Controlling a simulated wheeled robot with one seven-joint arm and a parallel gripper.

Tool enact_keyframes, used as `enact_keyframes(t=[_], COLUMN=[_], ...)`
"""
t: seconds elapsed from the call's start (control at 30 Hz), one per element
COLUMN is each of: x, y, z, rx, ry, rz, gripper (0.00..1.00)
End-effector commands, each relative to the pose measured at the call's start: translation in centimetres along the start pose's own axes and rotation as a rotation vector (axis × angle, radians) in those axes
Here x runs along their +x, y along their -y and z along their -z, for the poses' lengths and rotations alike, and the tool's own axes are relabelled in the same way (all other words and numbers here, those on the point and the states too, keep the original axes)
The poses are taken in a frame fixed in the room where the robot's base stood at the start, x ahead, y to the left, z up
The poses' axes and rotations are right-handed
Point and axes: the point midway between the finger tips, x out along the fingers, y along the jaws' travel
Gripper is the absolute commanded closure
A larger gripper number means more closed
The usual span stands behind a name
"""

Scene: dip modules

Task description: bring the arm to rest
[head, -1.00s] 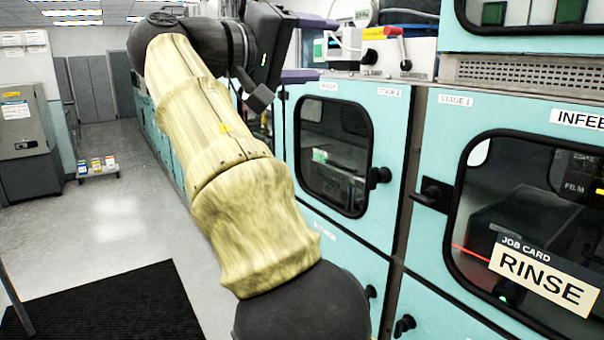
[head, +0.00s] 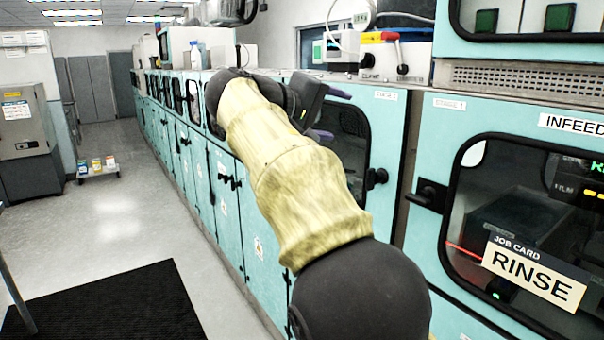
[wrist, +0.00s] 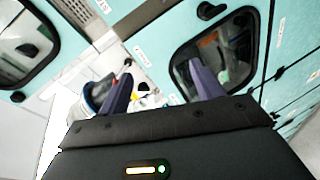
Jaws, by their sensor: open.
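My gripper (wrist: 158,92) shows in the wrist view with its two purple fingers spread apart and nothing between them. In the head view my gripper (head: 330,115) is partly hidden behind my yellow-sleeved arm, with purple finger parts showing beside the teal cabinet door. A dark-framed window (wrist: 212,55) in a teal door lies beyond the fingers in the wrist view, tilted in the picture.
A row of teal cabinets (head: 255,215) runs along the right side, close to my arm. A door with a RINSE card (head: 530,273) is at right. A black mat (head: 110,305) lies on the open grey floor at left. A low trolley (head: 97,170) stands farther back.

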Motion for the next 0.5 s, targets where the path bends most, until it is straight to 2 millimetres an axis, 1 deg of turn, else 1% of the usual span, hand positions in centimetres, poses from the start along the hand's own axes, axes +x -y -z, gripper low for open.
enact_keyframes(t=[0.03,0.07,0.1,0.17,0.2,0.23,0.3,0.37,0.4,0.47,0.5], x=[1.6,2.5,3.7,5.3,6.3,6.9,8.2,9.0,9.4,9.9,10.0], y=[1.1,2.1,3.5,5.6,7.1,8.1,10.6,12.7,14.0,16.0,17.3], z=[-0.5,-0.9,-1.4,-2.3,-3.1,-3.7,-5.3,-6.9,-8.0,-9.7,-10.9], rx=[-0.025,-0.04,-0.059,-0.08,-0.092,-0.097,-0.105,-0.104,-0.101,-0.091,-0.081], ry=[0.008,0.009,0.011,0.013,0.016,0.019,0.028,0.039,0.046,0.059,0.069], rz=[0.045,0.077,0.123,0.194,0.242,0.278,0.362,0.433,0.48,0.55,0.595], gripper=[0.34,0.34,0.34,0.34,0.34,0.34,0.34,0.34,0.34,0.34,0.34])
